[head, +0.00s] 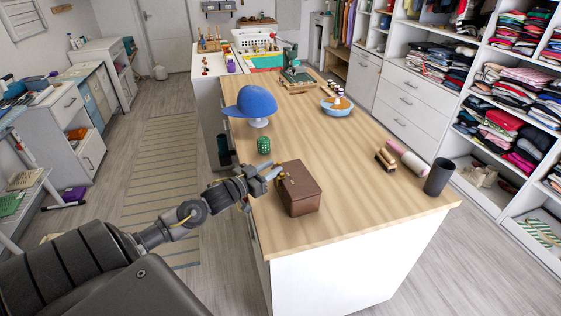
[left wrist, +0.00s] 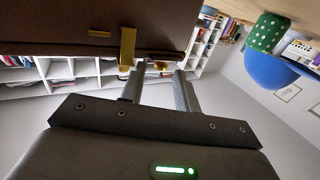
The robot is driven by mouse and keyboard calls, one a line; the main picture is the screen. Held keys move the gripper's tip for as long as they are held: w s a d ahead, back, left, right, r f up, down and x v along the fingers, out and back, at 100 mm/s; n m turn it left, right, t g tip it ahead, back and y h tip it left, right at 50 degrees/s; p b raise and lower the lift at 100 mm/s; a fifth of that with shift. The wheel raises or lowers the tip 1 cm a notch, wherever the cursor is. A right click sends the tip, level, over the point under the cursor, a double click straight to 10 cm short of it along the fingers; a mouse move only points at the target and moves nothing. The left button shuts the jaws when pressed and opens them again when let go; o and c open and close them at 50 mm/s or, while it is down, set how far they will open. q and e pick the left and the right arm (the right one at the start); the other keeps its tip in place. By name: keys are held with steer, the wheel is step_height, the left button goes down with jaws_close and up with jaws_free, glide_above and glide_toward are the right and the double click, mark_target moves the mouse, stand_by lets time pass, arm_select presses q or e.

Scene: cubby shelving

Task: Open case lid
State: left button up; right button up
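The brown case (head: 300,188) sits near the front of the wooden-topped table, and its lid looks closed. My left gripper (head: 271,173) is at the left side of the case, close to its upper edge. My right gripper is in neither view.
Thread spools (head: 386,158) and a dark cup (head: 438,177) are to the right. Bare tabletop lies between.

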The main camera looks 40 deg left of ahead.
mark_target(277, 164)
arm_select(q)
steer(key=w, duration=0.3)
steer(key=shift+d+r+p, duration=0.2)
steer(key=shift+p, duration=0.1)
steer(key=shift+w+d+f, duration=0.1)
steer(key=shift+w, duration=0.45)
steer(key=shift+c, duration=1.1)
jaws_close()
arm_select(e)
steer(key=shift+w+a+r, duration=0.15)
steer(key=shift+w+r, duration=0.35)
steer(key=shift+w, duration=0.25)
